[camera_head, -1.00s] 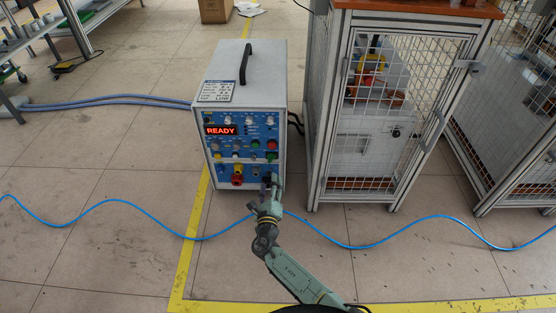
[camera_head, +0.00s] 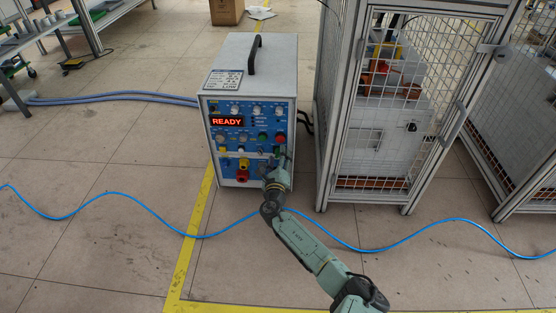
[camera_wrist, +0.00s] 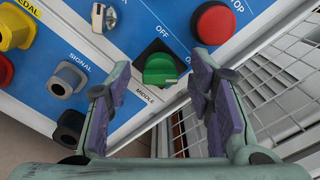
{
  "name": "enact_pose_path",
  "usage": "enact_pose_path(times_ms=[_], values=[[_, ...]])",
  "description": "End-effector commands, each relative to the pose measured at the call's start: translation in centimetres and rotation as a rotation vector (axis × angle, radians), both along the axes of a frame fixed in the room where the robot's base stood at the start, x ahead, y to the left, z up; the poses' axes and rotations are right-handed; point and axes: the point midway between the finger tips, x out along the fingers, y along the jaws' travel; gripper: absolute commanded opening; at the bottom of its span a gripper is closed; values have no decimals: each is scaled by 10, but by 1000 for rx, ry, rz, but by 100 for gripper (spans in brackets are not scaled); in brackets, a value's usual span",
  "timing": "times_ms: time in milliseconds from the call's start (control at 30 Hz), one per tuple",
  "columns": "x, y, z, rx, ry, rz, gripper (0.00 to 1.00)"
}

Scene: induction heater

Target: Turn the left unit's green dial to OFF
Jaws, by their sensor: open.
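The green dial (camera_wrist: 160,70) sits on a black square base on the blue panel, with OFF printed above it and MIDDLE below it in the wrist view. I cannot tell its exact setting. My gripper (camera_wrist: 160,80) is open, its two purple-padded fingers to the left and right of the dial, with visible gaps on both sides. In the head view, my gripper (camera_head: 279,162) is at the lower right of the unit's front panel (camera_head: 222,137) and covers part of it. The unit (camera_head: 245,90) shows READY in red.
A red stop button (camera_wrist: 213,24) is close to the right finger. A metal key switch (camera_wrist: 103,17) and grey sockets (camera_wrist: 67,80) are on the left. A mesh cage (camera_head: 385,120) stands right of the unit. A blue cable (camera_head: 120,204) crosses the floor.

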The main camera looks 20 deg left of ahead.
Motion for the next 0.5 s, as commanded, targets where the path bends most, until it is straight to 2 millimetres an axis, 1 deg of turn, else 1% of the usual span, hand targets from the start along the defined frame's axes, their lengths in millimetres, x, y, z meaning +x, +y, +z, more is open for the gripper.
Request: enact_pose_path(times_ms=[67,500], values=[[0,0,0,0,0,0,48],[0,0,0,0,0,0,19]])
